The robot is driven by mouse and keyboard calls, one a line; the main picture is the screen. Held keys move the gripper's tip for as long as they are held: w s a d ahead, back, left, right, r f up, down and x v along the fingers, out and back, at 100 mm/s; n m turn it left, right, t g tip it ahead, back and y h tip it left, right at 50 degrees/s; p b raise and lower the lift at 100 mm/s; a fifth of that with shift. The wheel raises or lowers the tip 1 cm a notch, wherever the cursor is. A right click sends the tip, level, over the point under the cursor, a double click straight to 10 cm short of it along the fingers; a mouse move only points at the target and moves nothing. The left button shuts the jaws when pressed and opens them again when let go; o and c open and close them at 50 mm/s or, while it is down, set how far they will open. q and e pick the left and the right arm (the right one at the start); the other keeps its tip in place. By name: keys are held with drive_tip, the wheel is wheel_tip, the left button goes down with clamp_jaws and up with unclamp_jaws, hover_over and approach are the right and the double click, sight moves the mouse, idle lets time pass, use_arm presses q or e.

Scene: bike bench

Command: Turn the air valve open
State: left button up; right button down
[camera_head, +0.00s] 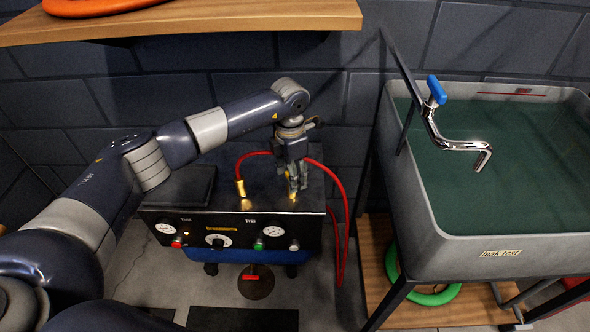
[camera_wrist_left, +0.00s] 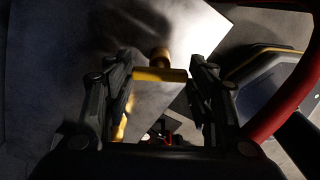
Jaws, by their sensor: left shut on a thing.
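The air valve (camera_head: 292,195) sits on top of the black compressor box (camera_head: 188,202), near its right side, mostly hidden behind my gripper in the head view. In the left wrist view its yellow handle (camera_wrist_left: 160,75) lies crosswise between the fingers, with a round brass part (camera_wrist_left: 160,56) just behind it. My left gripper (camera_head: 293,183) reaches down onto the valve from above and is shut on the yellow handle. My right gripper is in neither view.
A red hose (camera_head: 343,195) curves around the valve and down the box's right side. A brass fitting (camera_head: 240,188) stands left of the valve. A water tub (camera_head: 440,240) with a chrome tap (camera_head: 455,140) is at right. A wooden shelf (camera_head: 200,20) hangs above.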

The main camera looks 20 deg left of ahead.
use_arm(q)
drive_tip(key=n+p, duration=0.2)
drive_tip(key=n, duration=0.3)
drive_tip(key=shift+s+a+n, duration=0.1)
drive_tip(key=shift+s+n, duration=0.05)
drive_tip(key=shift+n, duration=0.15)
drive_tip(key=n+p, duration=0.2)
drive_tip(key=n, duration=0.2)
drive_tip(key=shift+f, duration=0.15)
drive_tip(key=shift+s+n, duration=0.1)
drive_tip(key=shift+n, duration=0.5)
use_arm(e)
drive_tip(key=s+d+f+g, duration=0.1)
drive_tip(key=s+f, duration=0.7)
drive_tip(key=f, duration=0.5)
use_arm(q)
drive_tip(key=shift+f, duration=0.1)
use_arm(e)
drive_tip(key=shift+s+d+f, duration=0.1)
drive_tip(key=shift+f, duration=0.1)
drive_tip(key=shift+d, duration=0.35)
use_arm(q)
drive_tip(key=o, duration=1)
drive_tip(key=shift+o, duration=0.2)
drive_tip(key=shift+r, duration=0.2)
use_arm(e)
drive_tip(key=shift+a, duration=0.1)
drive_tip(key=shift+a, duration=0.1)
